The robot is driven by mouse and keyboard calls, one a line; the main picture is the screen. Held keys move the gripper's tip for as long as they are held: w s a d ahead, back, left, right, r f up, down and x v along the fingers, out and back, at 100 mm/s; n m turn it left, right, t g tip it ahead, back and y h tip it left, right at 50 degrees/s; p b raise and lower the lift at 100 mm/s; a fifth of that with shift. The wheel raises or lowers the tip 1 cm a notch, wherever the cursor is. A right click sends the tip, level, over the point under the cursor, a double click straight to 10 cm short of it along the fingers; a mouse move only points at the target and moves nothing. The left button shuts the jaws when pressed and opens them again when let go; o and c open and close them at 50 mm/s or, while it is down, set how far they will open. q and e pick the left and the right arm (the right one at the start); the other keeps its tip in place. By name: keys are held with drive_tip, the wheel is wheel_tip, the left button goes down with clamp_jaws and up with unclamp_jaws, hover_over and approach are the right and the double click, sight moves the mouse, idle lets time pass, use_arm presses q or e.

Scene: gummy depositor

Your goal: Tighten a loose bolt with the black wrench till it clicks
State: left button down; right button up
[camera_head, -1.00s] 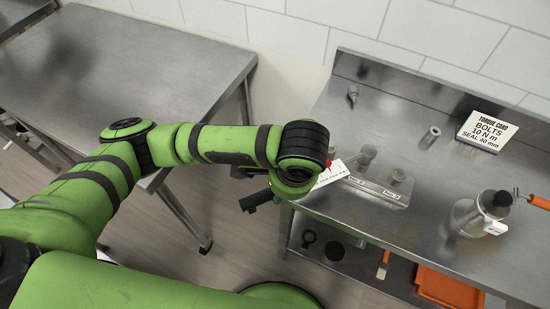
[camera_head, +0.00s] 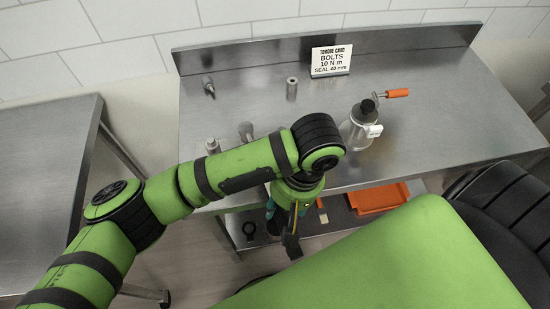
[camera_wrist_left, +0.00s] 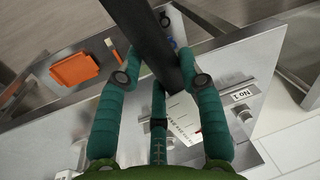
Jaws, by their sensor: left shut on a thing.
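My left gripper (camera_head: 285,215) points down in front of the table's front edge. Its teal fingers are shut on a long dark bar, which looks like the black wrench (camera_wrist_left: 145,40); it also shows below the gripper in the head view (camera_head: 291,245). Two bolt-like metal posts stand behind my left arm, the left one (camera_head: 213,147) and the right one (camera_head: 246,131); their plate is mostly hidden. In the wrist view a metal post (camera_wrist_left: 245,117) stands beside a "No 1" label (camera_wrist_left: 241,95). The wrench is apart from the posts. My right gripper is out of view.
An orange tray (camera_head: 378,198) lies on the lower shelf. Another table (camera_head: 45,170) stands left.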

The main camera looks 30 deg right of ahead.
use_arm(q)
drive_tip(key=w+a+r+m+p, duration=0.2)
drive_tip(key=a+m+p, duration=0.1)
drive_tip(key=a, duration=0.4)
drive_tip(key=shift+r+m+t, duration=0.25)
drive_tip(key=shift+m+t, duration=0.15)
drive_tip(key=shift+w, duration=0.1)
idle(0.4)
drive_tip(key=p+v, duration=0.2)
drive_tip(key=p, duration=0.1)
drive_tip(key=p+v, duration=0.1)
drive_tip(key=p, duration=0.1)
drive_tip(key=shift+a+r, duration=0.25)
drive_tip(key=shift+r, duration=0.2)
drive_tip(key=shift+w, duration=0.1)
